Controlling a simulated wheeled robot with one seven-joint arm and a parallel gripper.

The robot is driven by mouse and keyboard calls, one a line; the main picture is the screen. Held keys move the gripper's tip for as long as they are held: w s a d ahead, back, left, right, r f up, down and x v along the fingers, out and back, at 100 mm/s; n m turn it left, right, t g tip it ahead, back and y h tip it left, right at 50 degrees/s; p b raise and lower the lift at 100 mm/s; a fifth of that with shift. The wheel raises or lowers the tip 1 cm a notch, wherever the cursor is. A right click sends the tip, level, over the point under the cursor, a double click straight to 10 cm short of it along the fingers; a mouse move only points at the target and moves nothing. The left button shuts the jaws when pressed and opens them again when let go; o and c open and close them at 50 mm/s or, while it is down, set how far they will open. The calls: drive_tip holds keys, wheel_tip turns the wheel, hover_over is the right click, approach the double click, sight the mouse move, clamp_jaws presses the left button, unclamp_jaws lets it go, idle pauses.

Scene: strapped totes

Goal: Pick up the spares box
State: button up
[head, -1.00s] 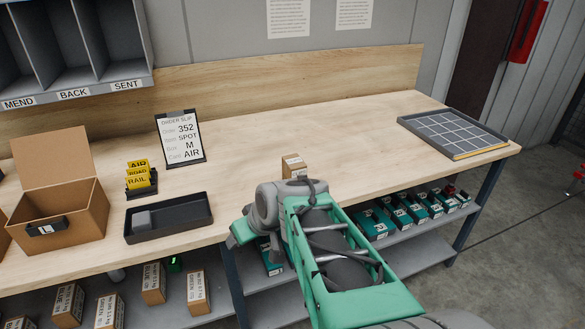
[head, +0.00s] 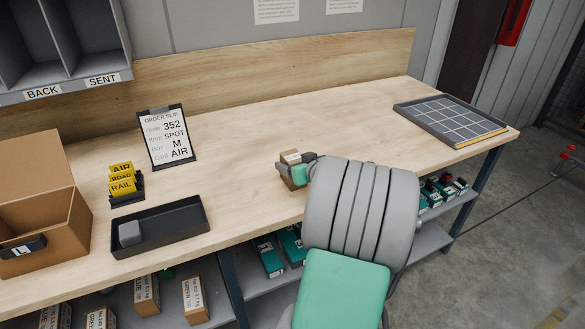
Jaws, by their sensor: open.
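A small brown cardboard box (head: 294,157) with a white label stands on the workbench near its front edge, in the middle of the head view. The label is too small to read, so I cannot confirm that it is the spares box. My gripper (head: 293,170) is open at this box, with a grey part at its left side and a green part at its right. I cannot tell whether the fingers touch it. My arm hides the rest of the gripper and part of the bench edge.
On the workbench (head: 240,150) are an open carton (head: 72,232), yellow cards (head: 121,180), an order slip stand (head: 168,137), a black tray (head: 185,222) holding a grey block (head: 130,233), and a gridded tray (head: 405,108). The bench behind the small box is clear.

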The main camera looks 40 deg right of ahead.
drive_tip(key=shift+w+f, duration=0.1)
drive_tip(key=shift+w, duration=0.3)
drive_tip(key=shift+c, duration=0.6)
drive_tip(key=c, duration=1.5)
